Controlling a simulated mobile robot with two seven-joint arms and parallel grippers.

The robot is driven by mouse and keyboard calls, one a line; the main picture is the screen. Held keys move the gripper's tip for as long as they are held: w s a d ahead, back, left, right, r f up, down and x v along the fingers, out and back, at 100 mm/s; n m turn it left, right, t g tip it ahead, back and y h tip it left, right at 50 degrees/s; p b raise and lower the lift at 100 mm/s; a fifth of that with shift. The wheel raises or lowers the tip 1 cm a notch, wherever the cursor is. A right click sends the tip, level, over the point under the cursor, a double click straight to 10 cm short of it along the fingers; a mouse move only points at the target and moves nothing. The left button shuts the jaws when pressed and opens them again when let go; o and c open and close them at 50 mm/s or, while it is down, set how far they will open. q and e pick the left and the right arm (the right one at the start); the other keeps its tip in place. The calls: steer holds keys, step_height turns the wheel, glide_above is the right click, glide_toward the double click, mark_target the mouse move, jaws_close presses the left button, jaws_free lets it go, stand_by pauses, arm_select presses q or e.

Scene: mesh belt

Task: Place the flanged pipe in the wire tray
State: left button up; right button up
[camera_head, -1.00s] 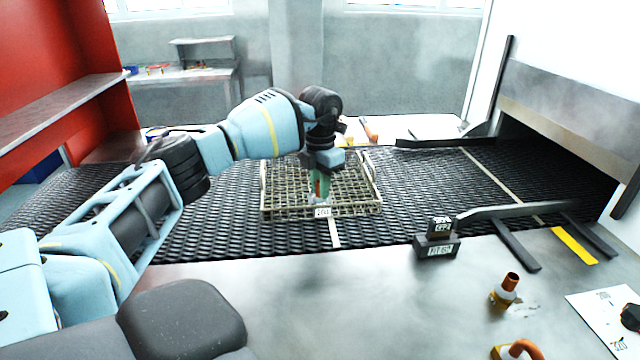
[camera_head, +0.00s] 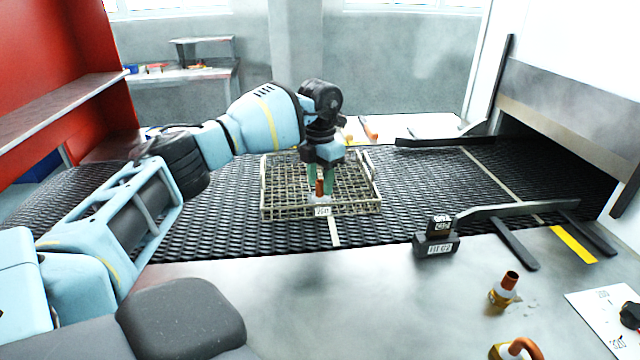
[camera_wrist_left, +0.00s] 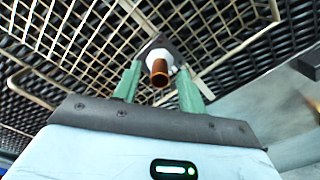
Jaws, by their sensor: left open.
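The flanged pipe (camera_head: 320,188) stands in the near part of the wire tray (camera_head: 352,209), with a copper tube on top and a white collar below. In the left wrist view the pipe (camera_wrist_left: 160,75) shows its open copper end, its white collar and a dark flange at its base, over the tray's wires (camera_wrist_left: 90,40). My left gripper (camera_head: 320,180) is open, its green fingers on either side of the pipe; in the left wrist view the fingers (camera_wrist_left: 160,85) stand apart from it. My right gripper is not in view.
The tray rests on the black mesh belt (camera_head: 215,225). Two more copper-topped fittings, an upright one (camera_head: 506,290) and a bent one (camera_head: 515,348), stand on the steel table (camera_head: 380,300). A dark labelled block (camera_head: 437,238) sits at the belt's near edge.

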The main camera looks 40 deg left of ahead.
mark_target(321, 181)
arm_select(q)
step_height(321, 181, up, 11)
stand_by(0.3)
steer(key=shift+f, duration=0.1)
